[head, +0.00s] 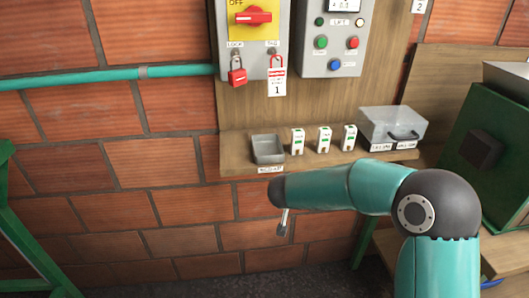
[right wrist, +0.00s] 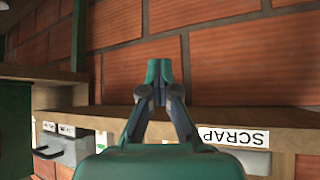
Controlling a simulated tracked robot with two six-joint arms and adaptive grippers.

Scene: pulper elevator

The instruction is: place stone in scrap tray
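No stone shows in either view. My left gripper is out of view.
The wooden shelf (head: 235,158) also holds several small white tags (head: 324,138) and a clear box (head: 393,127) with a handle. Above hang a red padlock (head: 237,75) and a control panel (head: 333,40). A green machine (head: 495,150) stands at right, a green frame (head: 15,225) at left.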

